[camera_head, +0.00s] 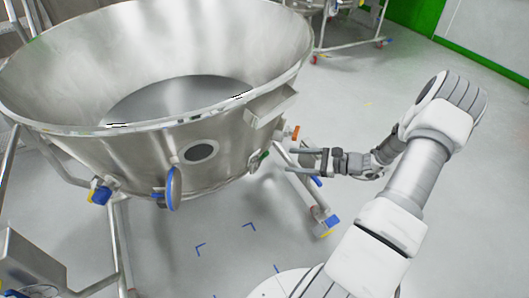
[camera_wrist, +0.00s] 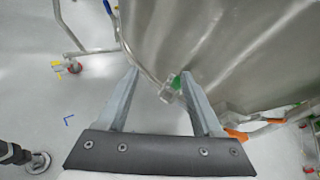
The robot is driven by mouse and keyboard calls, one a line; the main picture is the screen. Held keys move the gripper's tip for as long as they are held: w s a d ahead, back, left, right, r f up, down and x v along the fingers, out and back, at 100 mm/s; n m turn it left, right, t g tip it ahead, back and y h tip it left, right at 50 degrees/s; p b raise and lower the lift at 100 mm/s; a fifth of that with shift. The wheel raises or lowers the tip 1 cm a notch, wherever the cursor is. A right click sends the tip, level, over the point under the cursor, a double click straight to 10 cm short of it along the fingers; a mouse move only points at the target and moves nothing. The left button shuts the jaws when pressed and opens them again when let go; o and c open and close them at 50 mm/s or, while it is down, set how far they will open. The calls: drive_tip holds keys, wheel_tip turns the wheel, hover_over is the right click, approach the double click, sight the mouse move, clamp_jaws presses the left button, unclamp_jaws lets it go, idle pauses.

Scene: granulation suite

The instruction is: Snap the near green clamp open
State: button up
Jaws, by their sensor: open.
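A small green clamp (camera_head: 263,156) sits on the lower right side of the big steel bowl (camera_head: 150,128). In the wrist view the green clamp (camera_wrist: 176,82) shows between my fingertips, closer to the right one, with a metal fitting just below it. My gripper (camera_head: 291,159) is open and empty, its two fingers pointing left at the clamp. In the head view a gap shows between the fingertips and the clamp. The open fingers also show in the wrist view (camera_wrist: 160,74). I cannot tell whether the clamp is open or shut.
An orange handle (camera_head: 296,132) juts out just above my gripper, and it also shows in the wrist view (camera_wrist: 236,134). A leg with a blue-and-yellow caster (camera_head: 327,225) stands below. A blue disc handle (camera_head: 174,188) hangs at the bowl's front. The floor at right is clear.

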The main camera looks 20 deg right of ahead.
sight(265, 155)
drive_tip(key=s+d+f+m+t+h+p, duration=0.2)
drive_tip(key=d+f+m+t+h, duration=0.1)
drive_tip(key=f+m+t, duration=0.45)
drive_tip(key=shift+g, duration=0.75)
drive_tip(key=b+x, duration=0.1)
drive_tip(key=x, duration=0.5)
drive_tip(key=f+b+x, duration=0.1)
drive_tip(key=x, duration=0.4)
drive_tip(key=f+b+x, duration=0.1)
drive_tip(key=x, duration=0.5)
drive_tip(key=shift+w+f, duration=0.1)
drive_tip(key=shift+w, duration=0.3)
clamp_jaws()
